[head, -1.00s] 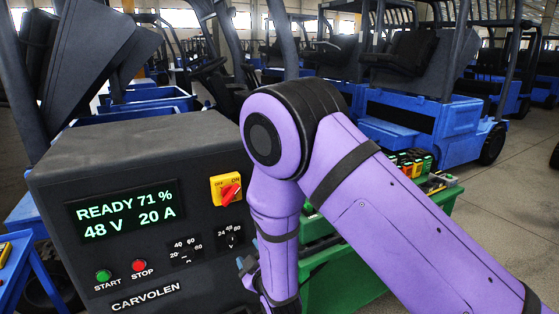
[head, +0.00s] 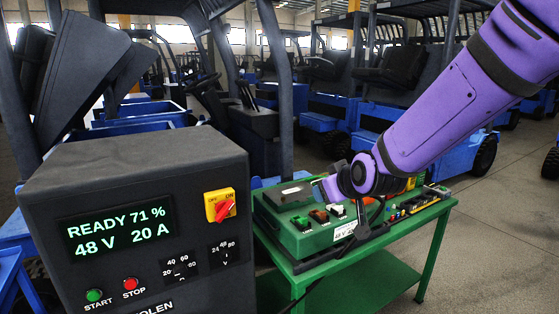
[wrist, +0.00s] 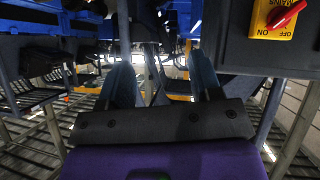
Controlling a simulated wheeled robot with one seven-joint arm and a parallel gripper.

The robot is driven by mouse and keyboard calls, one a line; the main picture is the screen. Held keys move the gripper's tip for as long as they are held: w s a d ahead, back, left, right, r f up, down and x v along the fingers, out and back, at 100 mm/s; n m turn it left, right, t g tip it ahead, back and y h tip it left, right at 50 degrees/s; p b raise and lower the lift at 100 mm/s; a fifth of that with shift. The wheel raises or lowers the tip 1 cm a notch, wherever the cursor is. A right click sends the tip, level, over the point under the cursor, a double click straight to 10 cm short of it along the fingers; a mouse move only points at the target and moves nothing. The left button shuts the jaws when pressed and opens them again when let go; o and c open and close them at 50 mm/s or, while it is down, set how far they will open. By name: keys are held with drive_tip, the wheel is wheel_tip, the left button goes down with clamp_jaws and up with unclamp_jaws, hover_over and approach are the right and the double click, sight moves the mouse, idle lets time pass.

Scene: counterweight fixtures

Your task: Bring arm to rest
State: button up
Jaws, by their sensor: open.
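My purple arm reaches in from the upper right in the head view and bends down over the green table. My gripper shows in the wrist view (wrist: 165,85), its two bluish fingers spread apart with nothing between them. In the head view the gripper end is mostly hidden behind my wrist, near the green battery unit (head: 305,238). I cannot tell from the head view whether the fingers touch it.
A dark charger cabinet (head: 140,180) stands at left, with a lit display (head: 119,230) reading READY 71 %, 48 V, 20 A, and a red-on-yellow switch (head: 220,205). The green table (head: 385,250) carries small tools and connectors. Blue forklifts (head: 370,125) stand behind. Floor at right is clear.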

drive_tip(key=s+d+r+m+g+h, duration=0.25)
drive_tip(key=s+d+r, duration=0.55)
drive_tip(key=s+d, duration=0.45)
drive_tip(key=s+d+m+g, duration=0.1)
drive_tip(key=s+d+m, duration=0.1)
drive_tip(key=s, duration=0.6)
drive_tip(key=s+d+r+m+g+h, duration=0.1)
drive_tip(key=s+d, duration=0.3)
drive_tip(key=s, duration=0.4)
drive_tip(key=shift+s+r+m+g, duration=0.15)
drive_tip(key=shift+s+m+g, duration=0.1)
drive_tip(key=shift+m+g, duration=0.15)
